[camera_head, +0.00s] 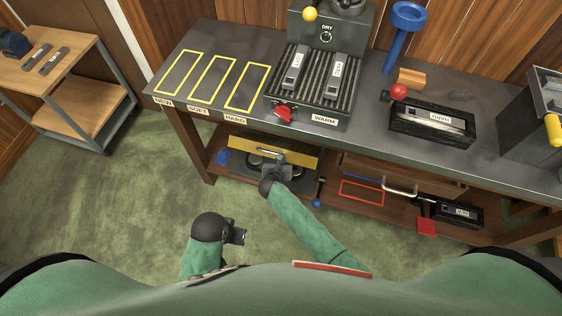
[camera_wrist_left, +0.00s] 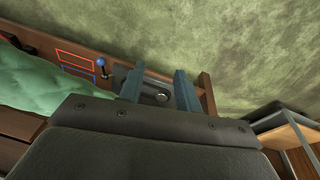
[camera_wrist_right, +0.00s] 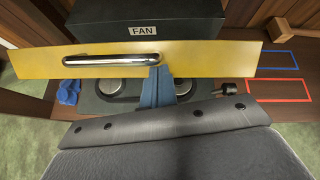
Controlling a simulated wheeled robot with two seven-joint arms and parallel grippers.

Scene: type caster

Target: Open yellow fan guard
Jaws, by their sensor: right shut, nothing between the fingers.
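The yellow fan guard (camera_head: 262,148) is a long flat panel with a chrome bar handle (camera_wrist_right: 110,59), on a dark box labelled FAN (camera_wrist_right: 150,30) on the lower shelf. In the right wrist view the guard (camera_wrist_right: 215,59) spans most of the width, with two round metal parts (camera_wrist_right: 121,86) below it. My right gripper (camera_wrist_right: 156,72) is shut and empty, its blue fingers at the right end of the handle; whether they touch it I cannot tell. My left gripper (camera_head: 238,231) hangs over the floor, away from the guard. Its two fingers (camera_wrist_left: 159,88) are apart with nothing between them.
The workbench top (camera_head: 375,165) overhangs the shelf. A blue crumpled item (camera_wrist_right: 68,91) lies left of the fan box. A blue-knobbed lever (camera_head: 318,178) and red outline (camera_head: 362,193) are to its right. The green floor (camera_head: 120,200) is clear at left.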

